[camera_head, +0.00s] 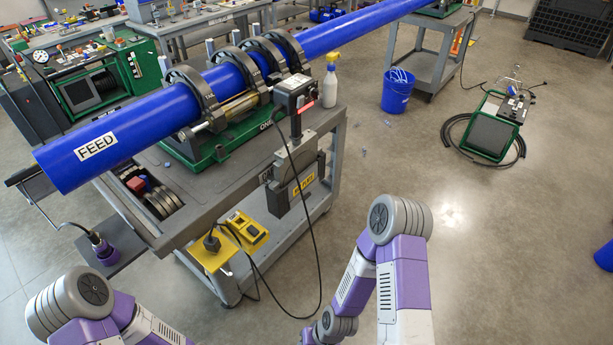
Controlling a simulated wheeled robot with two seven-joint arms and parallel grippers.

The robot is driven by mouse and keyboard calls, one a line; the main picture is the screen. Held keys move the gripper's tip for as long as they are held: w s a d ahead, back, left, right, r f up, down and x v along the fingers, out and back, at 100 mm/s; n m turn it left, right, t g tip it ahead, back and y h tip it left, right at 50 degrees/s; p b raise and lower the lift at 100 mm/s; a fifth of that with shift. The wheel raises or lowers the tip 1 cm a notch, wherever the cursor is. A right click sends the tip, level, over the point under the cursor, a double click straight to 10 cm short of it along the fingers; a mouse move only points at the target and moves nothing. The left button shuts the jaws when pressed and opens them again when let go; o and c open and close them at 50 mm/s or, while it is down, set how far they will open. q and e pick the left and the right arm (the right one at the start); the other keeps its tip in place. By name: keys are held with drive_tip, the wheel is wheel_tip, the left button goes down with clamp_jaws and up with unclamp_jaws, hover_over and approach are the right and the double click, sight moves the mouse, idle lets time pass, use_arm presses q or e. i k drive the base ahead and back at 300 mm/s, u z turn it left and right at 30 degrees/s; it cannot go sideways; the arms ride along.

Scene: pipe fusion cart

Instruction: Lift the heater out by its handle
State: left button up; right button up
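The heater stands upright at the near right side of the cart (185,205). Its black control box (292,92) is on top, with a red part at the box's lower edge and a dark stem (296,127) below. The stem goes down into a grey holder (285,192) with a yellow label, fixed at the cart's side; the heater's lower part is hidden in it. A black cable hangs from the box. My two arms show at the bottom edge, apart from the heater. Both grippers are outside the picture.
A blue pipe (130,137) marked FEED lies in black clamp rings (192,92) on the cart. A spray bottle (330,86) stands behind the heater. A yellow charger (247,231) sits low at the cart's front.

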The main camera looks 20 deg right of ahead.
sight(304, 148)
drive_tip(key=k, duration=0.3)
drive_tip(key=z, duration=1.4)
drive_tip(key=i, duration=1.25)
drive_tip(key=u, duration=0.8)
